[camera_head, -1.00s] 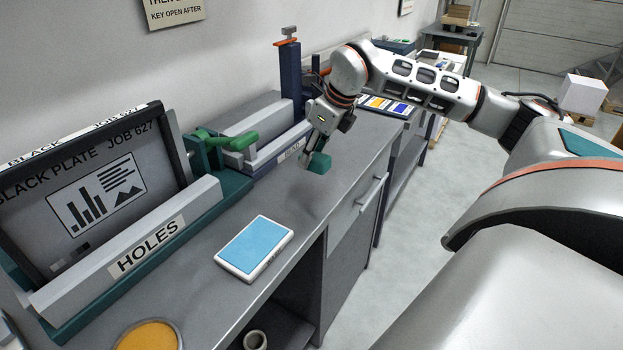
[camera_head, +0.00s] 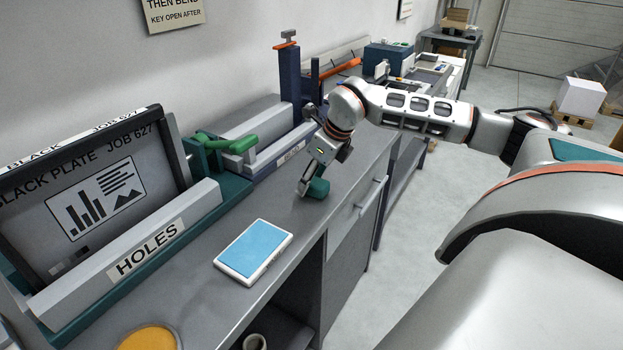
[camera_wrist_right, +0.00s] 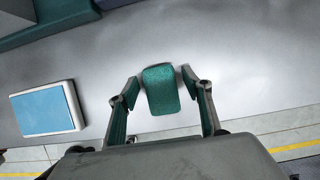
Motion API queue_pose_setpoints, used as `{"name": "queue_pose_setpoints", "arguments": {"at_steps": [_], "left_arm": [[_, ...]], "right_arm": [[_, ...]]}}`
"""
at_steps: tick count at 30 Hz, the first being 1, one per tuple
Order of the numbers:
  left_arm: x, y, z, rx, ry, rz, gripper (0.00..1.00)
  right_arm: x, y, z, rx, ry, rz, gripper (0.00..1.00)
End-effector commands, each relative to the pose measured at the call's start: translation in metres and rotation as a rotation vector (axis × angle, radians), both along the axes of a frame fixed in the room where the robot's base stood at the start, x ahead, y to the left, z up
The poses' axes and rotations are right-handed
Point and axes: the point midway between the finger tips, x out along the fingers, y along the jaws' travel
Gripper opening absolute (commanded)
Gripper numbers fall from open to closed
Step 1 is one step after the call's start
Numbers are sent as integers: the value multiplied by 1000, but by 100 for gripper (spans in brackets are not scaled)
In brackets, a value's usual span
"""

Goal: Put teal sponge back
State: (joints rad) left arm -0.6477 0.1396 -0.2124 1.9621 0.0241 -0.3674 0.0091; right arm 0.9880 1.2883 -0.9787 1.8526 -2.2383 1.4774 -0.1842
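The teal sponge (camera_head: 318,188) is a small block at the right gripper (camera_head: 309,186), low over the grey worktop near its front edge. I cannot tell whether the sponge touches the worktop (camera_head: 215,296). My left gripper is not in view.
A white-rimmed blue pad (camera_head: 254,250) lies on the worktop nearer me; it also shows in the wrist view (camera_wrist_right: 46,107). A HOLES fixture (camera_head: 140,250) and a bending fixture (camera_head: 278,150) line the wall side. A round yellow item (camera_head: 148,338) is at the bottom. Worktop between them is clear.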

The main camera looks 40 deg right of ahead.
Motion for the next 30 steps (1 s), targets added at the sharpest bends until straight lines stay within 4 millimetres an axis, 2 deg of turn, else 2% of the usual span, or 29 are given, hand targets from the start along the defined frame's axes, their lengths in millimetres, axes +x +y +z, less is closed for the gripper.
{"name": "queue_pose_setpoints", "arguments": {"at_steps": [7, 11, 21, 25, 30], "left_arm": [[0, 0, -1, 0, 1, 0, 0], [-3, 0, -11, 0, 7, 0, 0], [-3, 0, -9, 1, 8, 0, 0], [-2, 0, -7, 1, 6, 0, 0], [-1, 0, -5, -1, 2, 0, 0]], "right_arm": [[0, 0, -1, 0, 0, 0, 49], [0, 0, -7, 0, 1, 0, 49], [-20, -6, 51, -1, -4, 0, 49], [-25, -7, 63, -1, -1, 1, 49], [-28, -7, 69, 0, 0, 0, 49]]}}
